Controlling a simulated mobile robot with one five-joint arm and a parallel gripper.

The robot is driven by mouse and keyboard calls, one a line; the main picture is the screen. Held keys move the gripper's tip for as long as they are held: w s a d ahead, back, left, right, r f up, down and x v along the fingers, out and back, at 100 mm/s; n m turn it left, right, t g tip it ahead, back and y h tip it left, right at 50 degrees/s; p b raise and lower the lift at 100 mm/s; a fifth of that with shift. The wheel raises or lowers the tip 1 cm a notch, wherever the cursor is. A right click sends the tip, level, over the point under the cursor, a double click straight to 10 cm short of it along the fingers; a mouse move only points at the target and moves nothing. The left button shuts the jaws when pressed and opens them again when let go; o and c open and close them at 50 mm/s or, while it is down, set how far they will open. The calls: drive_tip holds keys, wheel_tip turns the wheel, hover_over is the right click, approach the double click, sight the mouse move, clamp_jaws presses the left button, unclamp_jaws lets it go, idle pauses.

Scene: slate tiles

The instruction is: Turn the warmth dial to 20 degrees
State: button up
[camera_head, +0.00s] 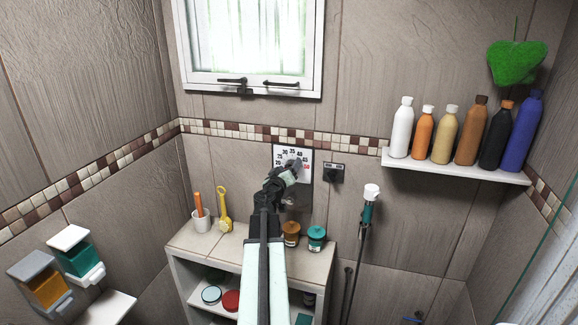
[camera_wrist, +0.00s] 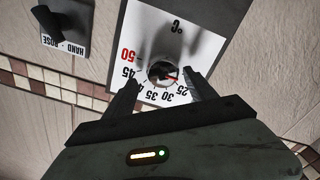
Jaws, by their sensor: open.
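The warmth dial is a white plate (camera_head: 281,155) on the tiled wall, marked with numbers and °C. In the wrist view the dial plate (camera_wrist: 205,48) appears upside down, with 50 in red. Its small round knob (camera_wrist: 160,73) has a red mark at its right, near the 25 side; I cannot read the exact setting. The 20 label is not visible in the wrist view, perhaps behind a finger. My gripper (camera_wrist: 163,90) is open, its fingers on either side of the knob; I cannot tell whether they touch it. In the head view my gripper (camera_head: 290,172) covers the plate's lower part.
A hand/hose selector (camera_head: 334,173) sits just right of the dial. Below is a shelf unit (camera_head: 180,240) with a cup, a yellow brush and two jars (camera_head: 316,238). A hand shower (camera_head: 370,205) hangs further right, under a bottle shelf (camera_head: 460,172).

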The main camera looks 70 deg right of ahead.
drive_tip(key=a, duration=0.7)
drive_tip(key=shift+s+a+r+p, duration=0.15)
drive_tip(key=shift+a+r+p, duration=0.05)
drive_tip(key=shift+r+p, duration=0.25)
drive_tip(key=w+a+f+n+y, duration=0.1)
drive_tip(key=w+a+f+y, duration=0.3)
drive_tip(key=w+a, duration=0.55)
drive_tip(key=w+a+f+n+t+y, duration=0.1)
drive_tip(key=w+a+f+y, duration=0.1)
drive_tip(key=w+a+f, duration=0.7)
drive_tip(key=w+a+f+y, duration=0.3)
drive_tip(key=w+a, duration=0.4)
drive_tip(key=a, duration=0.4)
drive_tip(key=a+f+n+y, duration=0.2)
drive_tip(key=a+n+y, duration=0.1)
drive_tip(key=a, duration=1.1)
drive_tip(key=a+f+n+g+y, duration=0.1)
drive_tip(key=a+f+n+y, duration=0.2)
drive_tip(key=a, duration=1.1)
drive_tip(key=w+a+f+n+g+y, duration=0.1)
drive_tip(key=a+f+n+y, duration=0.1)
drive_tip(key=a, duration=1.2)
drive_tip(key=shift+f+n+y, duration=0.4)
drive_tip(key=shift+f+y, duration=0.1)
